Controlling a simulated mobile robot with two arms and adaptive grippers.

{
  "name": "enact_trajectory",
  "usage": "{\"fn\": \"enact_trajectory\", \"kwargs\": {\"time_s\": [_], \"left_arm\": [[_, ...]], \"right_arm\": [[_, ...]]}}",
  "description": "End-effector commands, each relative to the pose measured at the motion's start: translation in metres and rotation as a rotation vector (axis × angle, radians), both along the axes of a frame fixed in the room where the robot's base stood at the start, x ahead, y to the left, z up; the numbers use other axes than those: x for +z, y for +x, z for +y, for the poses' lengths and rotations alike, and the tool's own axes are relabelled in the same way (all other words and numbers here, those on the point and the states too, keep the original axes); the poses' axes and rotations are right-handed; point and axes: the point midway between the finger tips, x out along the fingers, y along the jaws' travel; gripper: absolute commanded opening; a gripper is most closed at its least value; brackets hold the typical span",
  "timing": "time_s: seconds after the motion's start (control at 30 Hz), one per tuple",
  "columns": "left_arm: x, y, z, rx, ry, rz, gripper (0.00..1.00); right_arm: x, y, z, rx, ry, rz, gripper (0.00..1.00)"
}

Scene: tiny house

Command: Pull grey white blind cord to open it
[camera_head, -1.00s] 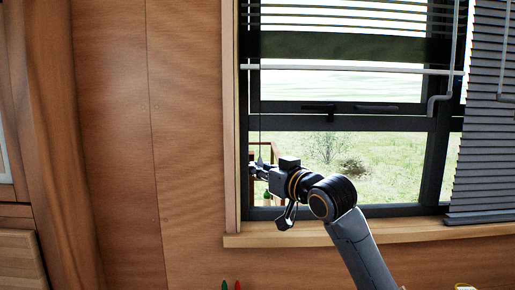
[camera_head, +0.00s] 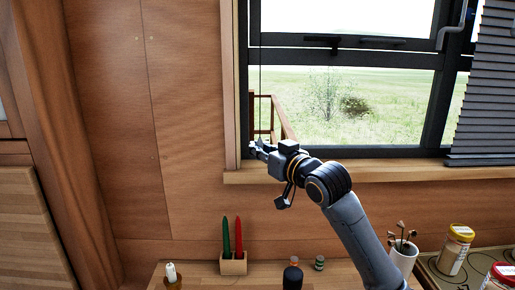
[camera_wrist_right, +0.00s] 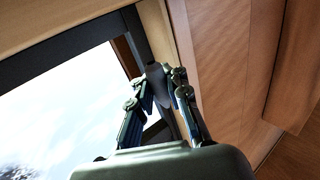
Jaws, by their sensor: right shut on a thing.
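The blind cord (camera_head: 260,80) shows in the head view as a thin dark line hanging straight down the left side of the window. Its lower end meets my right gripper (camera_head: 258,149), which is just above the sill near the left window jamb. In the right wrist view, my right gripper (camera_wrist_right: 160,86) is shut on the cord's dark grey end piece (camera_wrist_right: 156,73). The blind over this pane is not in the picture now, so its height cannot be told. My left gripper is out of view.
A grey slatted blind (camera_head: 487,100) hangs lowered at the right. The wooden sill (camera_head: 400,170) runs below the window. Below stand a holder with green and red candles (camera_head: 233,265), a dark bottle (camera_head: 292,276), a potted plant (camera_head: 402,258) and a jar (camera_head: 455,249).

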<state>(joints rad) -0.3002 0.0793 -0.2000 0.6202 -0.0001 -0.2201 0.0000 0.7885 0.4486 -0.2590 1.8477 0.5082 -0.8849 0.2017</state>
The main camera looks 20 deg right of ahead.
Motion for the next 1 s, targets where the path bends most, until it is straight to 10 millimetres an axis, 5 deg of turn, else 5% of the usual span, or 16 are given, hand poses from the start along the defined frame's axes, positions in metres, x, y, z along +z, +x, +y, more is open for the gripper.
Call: {"fn": "enact_trajectory", "kwargs": {"time_s": [0.17, 0.57, 1.0], "left_arm": [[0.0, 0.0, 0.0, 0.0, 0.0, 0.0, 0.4], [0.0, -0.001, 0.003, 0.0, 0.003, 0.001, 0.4], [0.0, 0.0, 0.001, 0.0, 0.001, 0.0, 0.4]], "right_arm": [[0.002, -0.001, -0.001, -0.001, 0.001, -0.005, 0.38], [0.0, -0.006, -0.002, 0.0, -0.001, -0.001, 0.38], [0.001, -0.086, -0.029, -0.003, -0.002, -0.003, 0.38]]}}
